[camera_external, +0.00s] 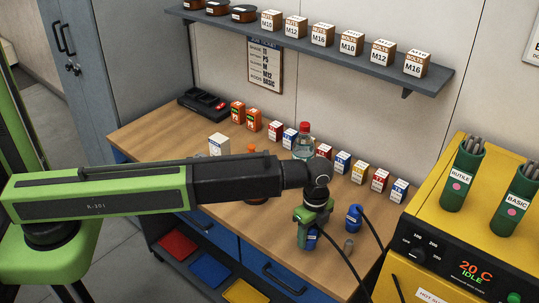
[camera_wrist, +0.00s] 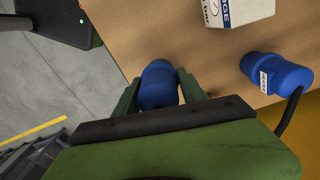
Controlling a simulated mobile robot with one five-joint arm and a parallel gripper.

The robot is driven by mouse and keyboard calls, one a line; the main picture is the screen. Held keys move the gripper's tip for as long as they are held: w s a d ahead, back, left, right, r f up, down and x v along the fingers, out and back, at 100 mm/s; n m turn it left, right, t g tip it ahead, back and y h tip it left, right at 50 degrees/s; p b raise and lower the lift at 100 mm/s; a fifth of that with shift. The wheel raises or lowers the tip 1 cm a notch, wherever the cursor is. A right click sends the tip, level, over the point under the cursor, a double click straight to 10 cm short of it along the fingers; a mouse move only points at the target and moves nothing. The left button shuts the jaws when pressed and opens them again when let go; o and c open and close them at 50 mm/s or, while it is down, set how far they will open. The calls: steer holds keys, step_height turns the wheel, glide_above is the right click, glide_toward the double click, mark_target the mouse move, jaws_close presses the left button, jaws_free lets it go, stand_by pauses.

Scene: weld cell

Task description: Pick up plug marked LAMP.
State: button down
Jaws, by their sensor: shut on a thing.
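My gripper (camera_external: 312,236) is low over the front part of the wooden bench, shut on a blue plug (camera_wrist: 158,86). In the wrist view the plug sits between the two green fingers (camera_wrist: 155,92). In the external view only a little of this plug (camera_external: 311,241) shows below the fingers. Its marking is hidden, so I cannot tell whether it reads LAMP. I cannot tell whether it touches the bench.
Dark cables run over the bench's right side. Small boxes (camera_external: 343,161) and a red-capped bottle (camera_external: 304,142) stand farther back.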

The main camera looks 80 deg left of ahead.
step_height(320, 180, up, 3)
steer(key=shift+f+p, duration=0.1)
steer(key=shift+p, duration=0.65)
steer(key=s+d+r+p, duration=0.2)
steer(key=d, duration=0.3)
steer(key=s+d+r+p, duration=0.3)
steer(key=d, duration=0.2)
steer(key=shift+s+d+r+p, duration=0.15)
steer(key=shift+s+r+p, duration=0.1)
steer(key=shift+r+p, duration=0.1)
